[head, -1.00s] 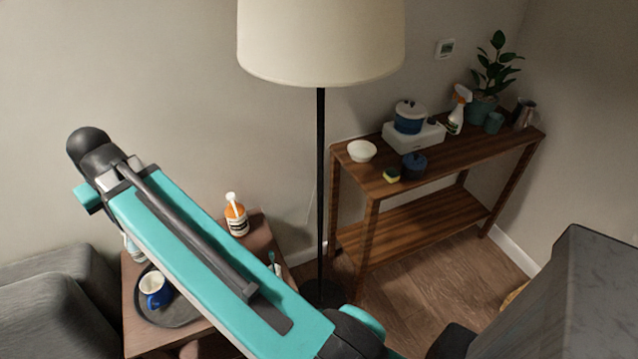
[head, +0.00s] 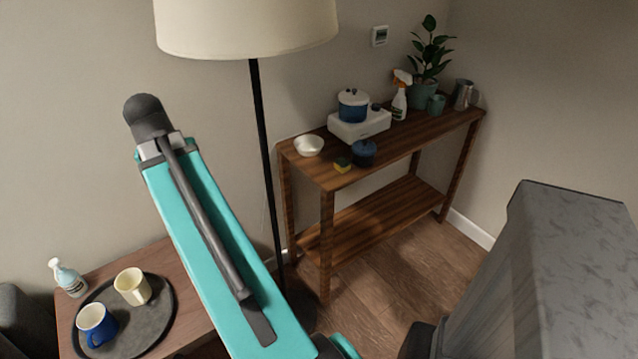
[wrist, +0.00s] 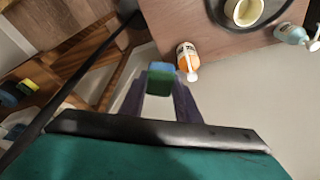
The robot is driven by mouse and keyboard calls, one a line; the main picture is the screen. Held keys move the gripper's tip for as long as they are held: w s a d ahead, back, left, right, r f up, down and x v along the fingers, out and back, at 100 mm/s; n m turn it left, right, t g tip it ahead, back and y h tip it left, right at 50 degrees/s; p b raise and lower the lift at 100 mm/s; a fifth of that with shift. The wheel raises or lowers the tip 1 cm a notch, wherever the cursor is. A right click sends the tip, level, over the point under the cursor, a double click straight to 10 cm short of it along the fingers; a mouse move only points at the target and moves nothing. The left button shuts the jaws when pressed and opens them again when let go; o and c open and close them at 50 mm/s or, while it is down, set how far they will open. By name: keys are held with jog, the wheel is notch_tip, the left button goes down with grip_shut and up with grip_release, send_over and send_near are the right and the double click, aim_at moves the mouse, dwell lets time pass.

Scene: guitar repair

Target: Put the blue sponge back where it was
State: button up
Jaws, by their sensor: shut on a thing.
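In the wrist view my gripper (wrist: 161,88) is shut on the blue sponge (wrist: 161,70), a small block with a blue face and a green face. It is held between the two dark purple fingers, and appears clear of any surface. The gripper and the sponge do not show in the head view, where my teal arm crosses the middle. A yellow sponge with a dark top (head: 343,165) lies on the wooden console (head: 300,172), beside a dark blue pot (head: 364,153). The yellow sponge also shows at the left of the wrist view (wrist: 29,87).
A side table (head: 195,322) bears a tray (head: 150,333) with a blue mug (head: 96,323) and a cream mug (head: 132,286). An orange bottle (wrist: 187,58) shows in the wrist view. A floor lamp (head: 262,150) stands before the console.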

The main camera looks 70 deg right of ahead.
jog(key=s+d+f+m+g+b, duration=0.1)
jog(key=s+d+m+b, duration=0.3)
jog(key=s, duration=0.7)
jog(key=s+d+f+m+g+b, duration=0.1)
jog(key=s+d+f+m+b, duration=0.2)
jog(key=s+d, duration=0.6)
jog(key=s+d+f+m+g+b, duration=0.1)
jog(key=s+d+f+m+b, duration=0.2)
jog(key=s, duration=1)
jog(key=d+m+b, duration=0.2)
jog(key=d, duration=0.2)
jog(key=shift+d+r+p, duration=0.15)
jog(key=shift+d+p, duration=0.1)
jog(key=shift+p, duration=1.15)
jog(key=d+p, duration=0.1)
jog(key=p, duration=0.4)
jog(key=shift+w+p, duration=0.3)
jog(key=shift+w, duration=0.05)
jog(key=p, duration=0.5)
jog(key=shift+w+d, duration=0.15)
jog(key=shift+d, duration=0.15)
jog(key=p, duration=0.6)
jog(key=shift+w+d+f, duration=0.1)
jog(key=shift+w+f, duration=0.05)
jog(key=shift+f, duration=0.05)
